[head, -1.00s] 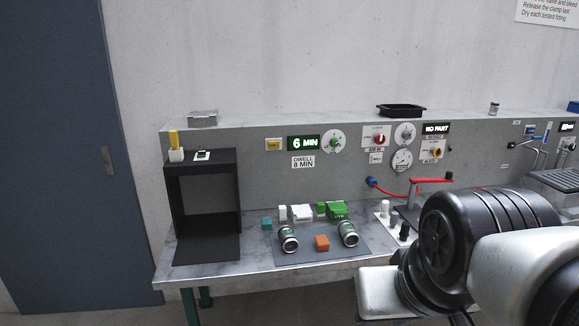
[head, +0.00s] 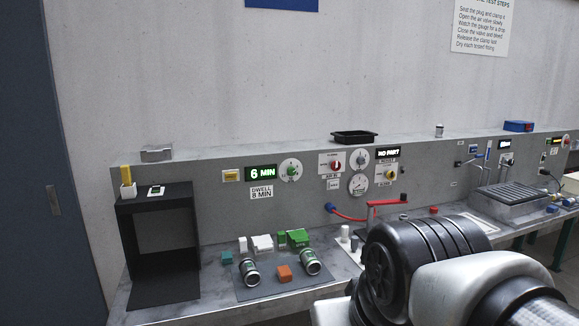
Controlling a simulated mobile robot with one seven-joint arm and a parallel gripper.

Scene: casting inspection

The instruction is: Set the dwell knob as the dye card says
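The dwell knob (head: 291,170) is a green knob on a round white dial on the grey back panel. Left of it a green display (head: 261,173) reads "6 MIN". The dye card (head: 262,193) is a white label under the display and reads "DWELL 8 MIN". The finer dial marks are too small to read. My arm fills the lower right of the head view. My gripper's fingers do not show, and nothing touches the knob.
A black open box (head: 157,292) stands at the bench's left end. A red lever (head: 388,203) and hose stand to the right.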

